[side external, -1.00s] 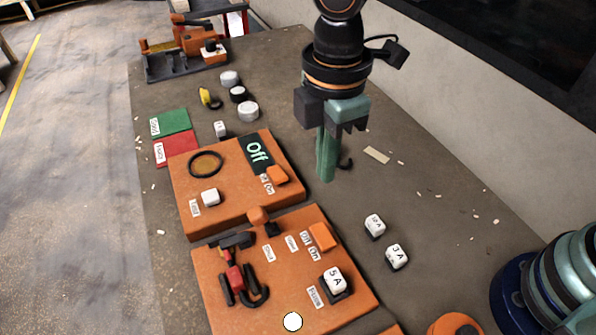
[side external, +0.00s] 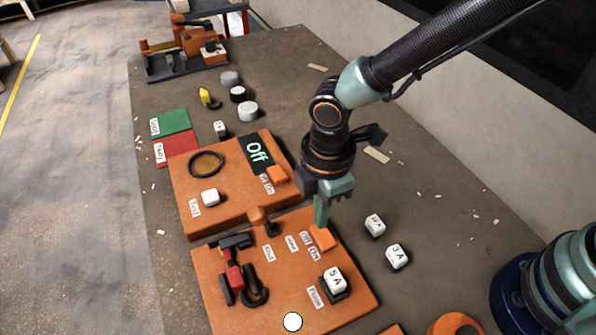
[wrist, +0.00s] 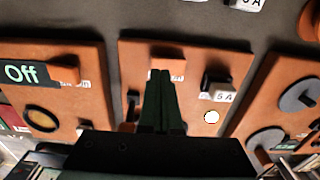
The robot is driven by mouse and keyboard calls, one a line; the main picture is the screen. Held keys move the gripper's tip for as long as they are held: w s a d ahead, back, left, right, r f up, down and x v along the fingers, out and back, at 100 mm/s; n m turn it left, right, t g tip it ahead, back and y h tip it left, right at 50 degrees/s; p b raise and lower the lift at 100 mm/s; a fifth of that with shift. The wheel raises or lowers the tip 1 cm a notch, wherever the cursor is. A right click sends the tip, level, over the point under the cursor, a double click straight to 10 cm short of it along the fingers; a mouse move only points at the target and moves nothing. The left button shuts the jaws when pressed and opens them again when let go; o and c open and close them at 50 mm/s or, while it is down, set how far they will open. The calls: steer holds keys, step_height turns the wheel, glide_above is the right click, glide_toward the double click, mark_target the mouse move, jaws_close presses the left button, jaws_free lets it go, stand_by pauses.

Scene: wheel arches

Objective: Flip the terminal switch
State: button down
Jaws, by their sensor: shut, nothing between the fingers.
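An orange rocker switch (side external: 322,238) sits on the near orange panel (side external: 215,300), beside small Off and On labels. My gripper (side external: 321,224) is shut and empty, pointing down with its green fingertips right at this switch and hiding part of it. I cannot tell whether they touch. In the wrist view the switch (wrist: 168,68) shows just beyond the fingertips (wrist: 160,73). A second orange switch (side external: 278,174) is on the far panel (side external: 235,205), beside a dark display (side external: 257,150) reading Off. Which one is named terminal is too small to read.
The near panel also holds a 5 A block (side external: 335,282), a red and black clamp-like part (side external: 236,277) and a small orange-and-black lever (side external: 258,216). Two white-topped blocks (side external: 375,224) (side external: 397,256) stand right of it.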

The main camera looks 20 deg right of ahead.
steer(key=shift+f, duration=0.95)
steer(key=shift+f, duration=0.1)
